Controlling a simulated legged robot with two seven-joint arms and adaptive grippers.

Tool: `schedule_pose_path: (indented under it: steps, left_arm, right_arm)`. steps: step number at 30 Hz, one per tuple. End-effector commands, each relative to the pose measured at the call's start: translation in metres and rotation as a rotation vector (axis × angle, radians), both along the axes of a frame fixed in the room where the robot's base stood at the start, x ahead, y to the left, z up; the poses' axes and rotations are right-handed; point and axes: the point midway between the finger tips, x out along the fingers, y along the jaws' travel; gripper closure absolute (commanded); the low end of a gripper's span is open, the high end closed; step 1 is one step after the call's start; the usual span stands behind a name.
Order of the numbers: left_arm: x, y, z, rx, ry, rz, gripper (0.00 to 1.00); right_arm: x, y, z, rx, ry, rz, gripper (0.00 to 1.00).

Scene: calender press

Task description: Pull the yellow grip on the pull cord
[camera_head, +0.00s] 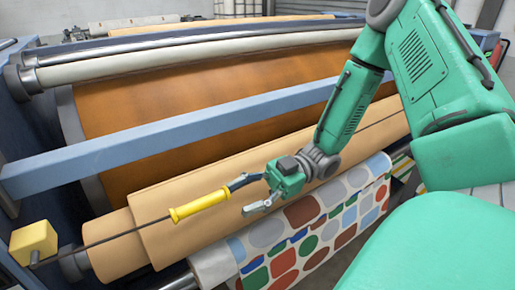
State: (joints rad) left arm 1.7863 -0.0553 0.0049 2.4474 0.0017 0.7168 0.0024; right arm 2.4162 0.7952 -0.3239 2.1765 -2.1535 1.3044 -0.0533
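The yellow grip (199,204) is a ribbed cylinder with flared ends on a thin dark cord (120,233). The cord runs across the front of the machine, from a yellow block (34,243) at the lower left. My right gripper (239,198) is just right of the grip's right end, with its fingers apart and pointing left. Its upper fingertip appears close to the grip's end; I cannot tell if they touch. Nothing shows between the fingers. My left gripper is not in view.
A blue crossbar (180,131) spans the machine above the cord. Behind it is a large orange-brown roll (200,90). A tan roll (190,178) lies close behind the cord, and a roll of patterned fabric (300,233) lies below my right gripper.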

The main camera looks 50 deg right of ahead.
Motion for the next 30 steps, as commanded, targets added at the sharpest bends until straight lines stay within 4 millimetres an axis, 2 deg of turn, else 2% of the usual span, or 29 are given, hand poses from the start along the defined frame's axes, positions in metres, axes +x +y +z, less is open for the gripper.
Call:
schedule_pose_path:
  steps: [3,9,30]
  left_arm:
    - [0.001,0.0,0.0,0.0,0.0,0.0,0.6]
    - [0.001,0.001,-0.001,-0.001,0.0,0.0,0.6]
    - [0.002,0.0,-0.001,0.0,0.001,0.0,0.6]
  right_arm:
    - [-0.004,-0.022,-0.001,-0.002,-0.001,0.0,0.61]
    - [-0.009,-0.04,-0.001,-0.002,0.001,0.001,0.61]
    - [-0.01,-0.043,-0.001,-0.001,0.0,0.0,0.61]
